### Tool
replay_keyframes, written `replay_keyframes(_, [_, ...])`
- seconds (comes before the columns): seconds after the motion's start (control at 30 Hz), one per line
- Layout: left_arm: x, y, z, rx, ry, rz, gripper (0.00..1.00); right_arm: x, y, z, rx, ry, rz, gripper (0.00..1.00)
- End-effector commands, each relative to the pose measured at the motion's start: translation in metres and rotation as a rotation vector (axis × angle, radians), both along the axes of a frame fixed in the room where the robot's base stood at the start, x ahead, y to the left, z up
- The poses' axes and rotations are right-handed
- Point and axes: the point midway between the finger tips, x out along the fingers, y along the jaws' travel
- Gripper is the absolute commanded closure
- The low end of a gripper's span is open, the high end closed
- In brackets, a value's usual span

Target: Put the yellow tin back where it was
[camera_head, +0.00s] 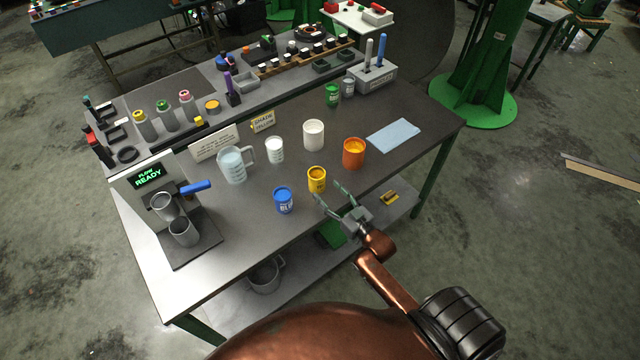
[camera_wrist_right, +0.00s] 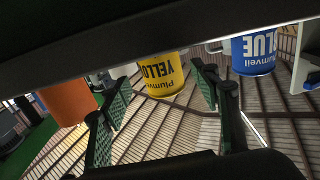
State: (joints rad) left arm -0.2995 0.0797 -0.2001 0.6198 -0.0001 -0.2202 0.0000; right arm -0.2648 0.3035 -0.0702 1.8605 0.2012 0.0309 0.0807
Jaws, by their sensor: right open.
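The yellow tin (camera_head: 317,180) stands upright on the table near its front edge, between the blue tin (camera_head: 283,201) and the orange pot (camera_head: 353,153). In the right wrist view the yellow tin (camera_wrist_right: 162,74) appears upside down, beyond and between the fingers. My right gripper (camera_head: 328,192) is open, just in front of the yellow tin, with its fingers pointing toward it and nothing held. It also shows in the right wrist view (camera_wrist_right: 158,112). My left gripper is not in view.
A white cup (camera_head: 313,135), a smaller white tin (camera_head: 274,149) and a clear jug (camera_head: 232,164) stand behind. A blue cloth (camera_head: 394,135) lies to the right. A dispenser machine (camera_head: 165,205) stands at the left. The table's front edge lies under my right arm.

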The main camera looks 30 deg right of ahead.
Motion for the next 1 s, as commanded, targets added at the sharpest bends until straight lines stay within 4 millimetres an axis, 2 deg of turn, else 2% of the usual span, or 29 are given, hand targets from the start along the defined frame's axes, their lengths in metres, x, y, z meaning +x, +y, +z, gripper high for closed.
replay_keyframes(0.03, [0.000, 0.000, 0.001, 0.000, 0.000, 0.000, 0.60, -0.011, -0.001, -0.001, -0.001, 0.002, 0.000, 0.44])
replay_keyframes(0.13, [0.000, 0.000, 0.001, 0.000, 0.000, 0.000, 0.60, -0.029, -0.002, 0.000, -0.001, 0.002, 0.000, 0.44])
replay_keyframes(0.33, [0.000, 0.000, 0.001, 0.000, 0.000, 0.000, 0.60, -0.049, -0.003, 0.000, 0.000, 0.000, 0.001, 0.44])
replay_keyframes(1.0, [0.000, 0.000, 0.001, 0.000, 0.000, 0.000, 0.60, -0.052, -0.004, 0.000, 0.000, -0.001, 0.000, 0.44])
